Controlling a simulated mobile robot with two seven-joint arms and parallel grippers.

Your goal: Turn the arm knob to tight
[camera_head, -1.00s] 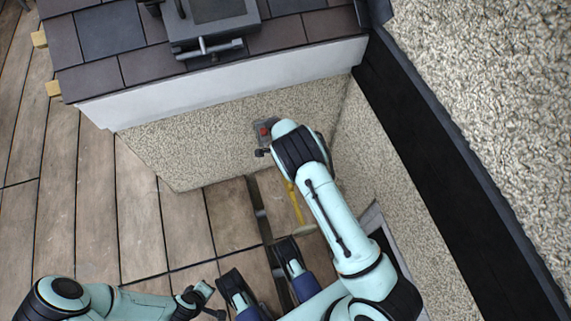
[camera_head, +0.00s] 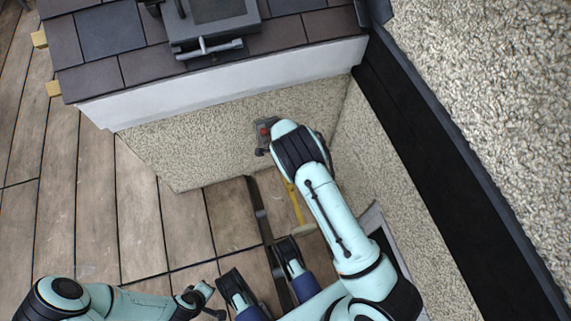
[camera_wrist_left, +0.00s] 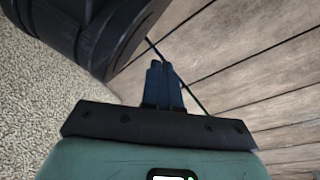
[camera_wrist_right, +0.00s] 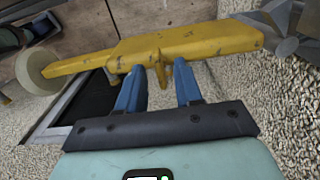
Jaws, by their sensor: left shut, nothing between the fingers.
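The yellow arm (camera_wrist_right: 190,42) runs across the upper part of the right wrist view. A small yellow knob (camera_wrist_right: 160,74) hangs from its near side. My right gripper (camera_wrist_right: 158,67) is open, with one blue finger on each side of the knob and the tips close to the arm. I cannot tell if they touch it. In the head view the yellow arm (camera_head: 297,205) shows partly beside my right arm, whose links hide the knob. My left gripper (camera_wrist_left: 164,75) is shut and empty, over the wooden boards in the left wrist view.
A cream roller (camera_wrist_right: 38,70) is at the yellow arm's left end and a grey finned metal piece (camera_wrist_right: 284,28) at its right. A pebbled wall (camera_head: 225,135) stands close behind. Dark roof tiles (camera_head: 135,65) lie at the top. The wooden deck (camera_head: 100,215) at left is clear.

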